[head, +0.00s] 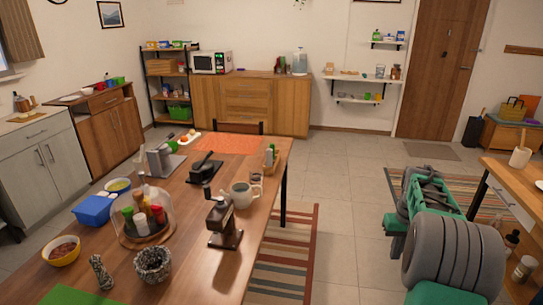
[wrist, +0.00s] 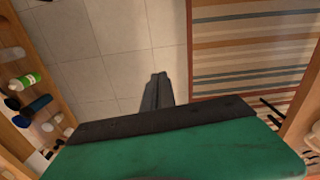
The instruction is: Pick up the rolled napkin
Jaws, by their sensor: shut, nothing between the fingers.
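I cannot make out a rolled napkin for certain in either view. The long wooden table (head: 190,262) in the head view holds many small items, including a coffee grinder (head: 222,222), a mug (head: 241,194) and a glass dome over spice bottles (head: 147,215). A flat orange cloth (head: 228,144) lies at its far end. My gripper (wrist: 156,80) shows in the wrist view with its dark fingers together and empty, above the tiled floor. In the head view my folded green and grey arm is at the lower right, apart from the table.
A striped rug (head: 285,255) lies along the table's right side, with open tiled floor (head: 345,215) between it and my arm. Another wooden table (head: 500,180) stands at the right edge. Cabinets (head: 250,98) and a shelf rack (head: 165,85) line the back wall.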

